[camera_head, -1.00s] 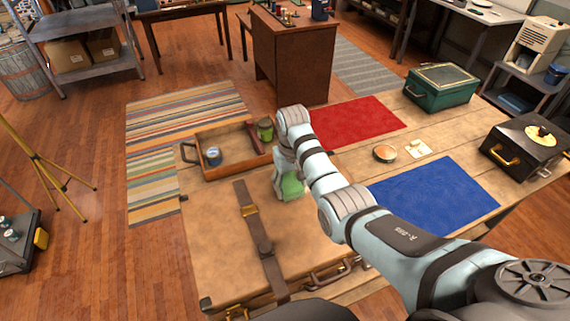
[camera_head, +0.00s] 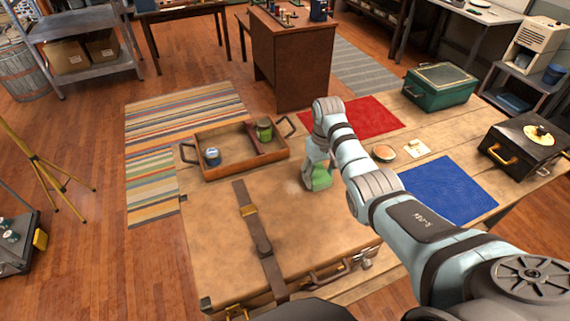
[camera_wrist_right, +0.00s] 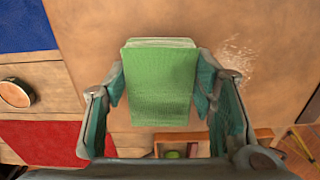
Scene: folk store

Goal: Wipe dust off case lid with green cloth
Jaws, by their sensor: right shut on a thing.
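The brown case lid (camera_head: 220,240) lies flat on the table with a dark strap and buckle (camera_head: 249,211) across it. The green cloth (camera_head: 320,178), a folded pad, is over the right part of the lid near its far edge. My right gripper (camera_wrist_right: 160,90) is shut on the green cloth (camera_wrist_right: 160,75) and holds it at or just above the lid; contact cannot be told. A pale dust patch (camera_wrist_right: 232,55) shows on the lid beside the cloth in the wrist view, and faintly in the head view (camera_head: 292,186). My left gripper is not in view.
A red mat (camera_head: 370,117), a round tin (camera_head: 384,153), a blue mat (camera_head: 450,190), a green box (camera_head: 440,84) and a black case (camera_head: 522,142) lie to the right.

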